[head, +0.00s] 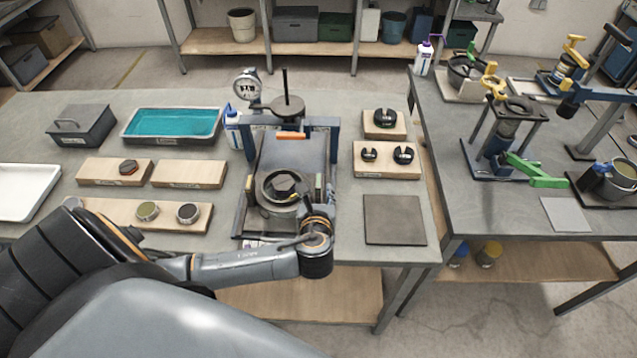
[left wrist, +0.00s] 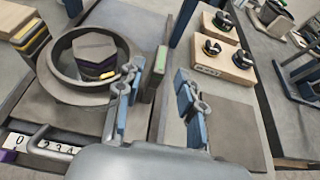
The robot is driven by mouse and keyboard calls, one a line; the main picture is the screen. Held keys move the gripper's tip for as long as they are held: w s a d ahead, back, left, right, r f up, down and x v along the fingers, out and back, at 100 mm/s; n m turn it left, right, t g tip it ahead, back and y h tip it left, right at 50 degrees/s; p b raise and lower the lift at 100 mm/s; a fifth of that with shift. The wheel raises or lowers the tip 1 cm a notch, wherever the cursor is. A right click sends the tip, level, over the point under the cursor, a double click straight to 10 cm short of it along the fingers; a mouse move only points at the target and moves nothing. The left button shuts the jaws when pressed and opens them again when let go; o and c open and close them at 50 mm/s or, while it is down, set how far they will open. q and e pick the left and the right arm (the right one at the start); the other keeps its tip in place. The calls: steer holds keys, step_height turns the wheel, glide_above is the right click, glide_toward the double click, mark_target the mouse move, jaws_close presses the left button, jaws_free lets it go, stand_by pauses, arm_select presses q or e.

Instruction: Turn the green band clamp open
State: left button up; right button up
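The green clamp lever (head: 536,171) is on the right-hand bench. It sticks out to the right from the foot of a dark stand (head: 512,112). I cannot clearly make out its band or how far it is turned. My left gripper (head: 318,220) is over the nearer bench, well left of the green lever, by the front right of a round metal ring. In the left wrist view its two blue-padded fingers (left wrist: 157,84) are apart with nothing between them. The green lever does not show clearly there. My right gripper is out of view.
The press frame (head: 334,142) and metal ring (head: 263,190) stand beside my left gripper. A dial gauge (head: 247,84) rises behind. Wooden blocks (head: 386,160) and a flat dark plate (head: 394,220) lie to the right.

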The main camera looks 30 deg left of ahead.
arm_select(q)
steer(key=v, duration=0.6)
steer(key=shift+s, duration=0.2)
steer(key=shift+d+r, duration=0.1)
steer(key=shift+d, duration=0.05)
